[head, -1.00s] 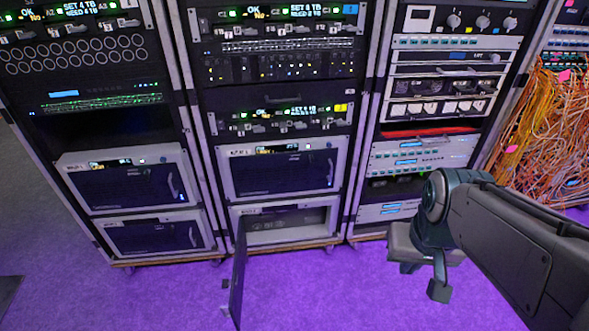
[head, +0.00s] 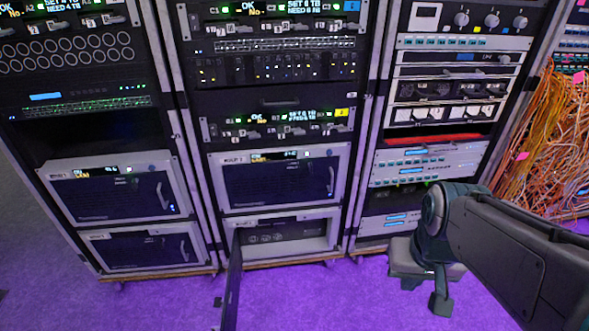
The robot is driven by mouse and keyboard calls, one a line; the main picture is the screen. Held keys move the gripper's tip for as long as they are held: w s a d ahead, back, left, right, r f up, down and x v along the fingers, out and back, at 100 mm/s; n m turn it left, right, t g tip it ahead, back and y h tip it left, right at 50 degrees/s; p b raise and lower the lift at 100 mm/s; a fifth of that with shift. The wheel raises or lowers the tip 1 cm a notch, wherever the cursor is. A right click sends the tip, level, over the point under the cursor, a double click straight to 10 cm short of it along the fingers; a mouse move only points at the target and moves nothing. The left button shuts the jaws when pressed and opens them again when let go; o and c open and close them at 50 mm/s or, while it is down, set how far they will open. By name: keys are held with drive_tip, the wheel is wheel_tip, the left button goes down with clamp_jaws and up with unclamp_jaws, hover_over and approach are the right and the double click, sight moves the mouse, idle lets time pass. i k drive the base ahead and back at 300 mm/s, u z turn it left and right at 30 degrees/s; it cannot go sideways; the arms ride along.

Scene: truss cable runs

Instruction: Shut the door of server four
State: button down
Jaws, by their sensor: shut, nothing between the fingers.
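The server with the open door (head: 232,285) is the lowest unit of the middle rack. Its door is hinged at the left and swings out toward me, seen nearly edge-on. The server's opening (head: 285,232) shows round dark parts inside a pale frame. I cannot read its label. My gripper (head: 440,303) hangs low over the floor at the right, in front of the right rack. It is shut and empty, well apart from the door.
A closed server (head: 280,180) sits just above the open one. Two closed servers (head: 150,250) fill the bottom of the left rack. Orange cables (head: 550,140) hang at the far right. The purple floor (head: 340,295) between the door and my gripper is clear.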

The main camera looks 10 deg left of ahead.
sight(230, 312)
drive_tip(key=z, duration=2.5)
drive_tip(key=k, duration=1.6)
drive_tip(key=u, duration=2.4)
drive_tip(key=i, duration=0.5)
drive_tip(key=k, duration=0.3)
